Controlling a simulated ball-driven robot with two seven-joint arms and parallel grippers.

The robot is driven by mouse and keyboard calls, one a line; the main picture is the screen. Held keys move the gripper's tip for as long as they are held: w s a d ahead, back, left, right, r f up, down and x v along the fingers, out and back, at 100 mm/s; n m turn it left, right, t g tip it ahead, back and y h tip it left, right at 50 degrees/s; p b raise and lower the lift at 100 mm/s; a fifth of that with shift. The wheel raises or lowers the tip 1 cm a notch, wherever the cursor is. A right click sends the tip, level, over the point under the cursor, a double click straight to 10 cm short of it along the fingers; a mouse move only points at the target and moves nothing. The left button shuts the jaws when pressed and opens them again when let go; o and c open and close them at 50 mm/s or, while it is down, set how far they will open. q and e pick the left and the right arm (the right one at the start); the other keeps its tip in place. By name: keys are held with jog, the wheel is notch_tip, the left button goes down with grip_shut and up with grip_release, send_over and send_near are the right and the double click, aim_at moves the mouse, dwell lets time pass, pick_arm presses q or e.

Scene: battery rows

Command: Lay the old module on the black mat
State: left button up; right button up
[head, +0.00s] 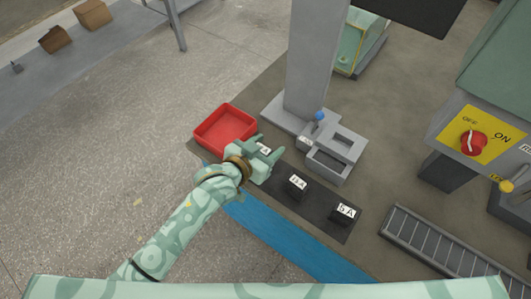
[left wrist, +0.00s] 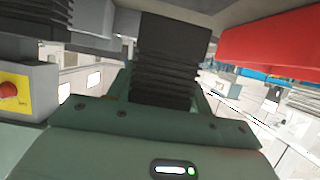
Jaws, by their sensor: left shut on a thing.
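My left gripper (head: 266,155) is shut on a black module (head: 264,149) with a white label ending in "A", over the far left end of the black mat (head: 318,209). Whether the module touches the mat is hidden by the gripper. In the left wrist view the black, ribbed module (left wrist: 172,55) sits between the fingers. Two other black labelled modules stand on the mat: one marked "15A" (head: 297,186) in the middle and one marked "5A" (head: 344,212) at the near right. My right gripper is not in view.
A red tray (head: 199,137) stands just left of the gripper. Behind the mat is a grey holder (head: 349,158) with open recesses and a blue knob (head: 319,116), beside a grey column (head: 312,65). A yellow panel with a red switch (head: 473,142) stands at right.

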aim_at(265, 153)
pick_arm(q)
jog(key=f, duration=0.1)
jog(key=f+b, duration=0.1)
jog(key=f, duration=0.2)
jog(key=shift+w+b, duration=0.25)
jog(key=shift+b, duration=0.1)
jog(key=shift+r, duration=0.2)
jog(key=o, duration=1.1)
jog(key=shift+f, duration=0.1)
jog(key=shift+s+a+r, duration=0.1)
jog(key=shift+r, duration=0.1)
jog(key=p+v, duration=0.4)
jog(key=v, duration=0.8)
jog(key=shift+f+p, duration=0.2)
jog(key=shift+p, duration=0.15)
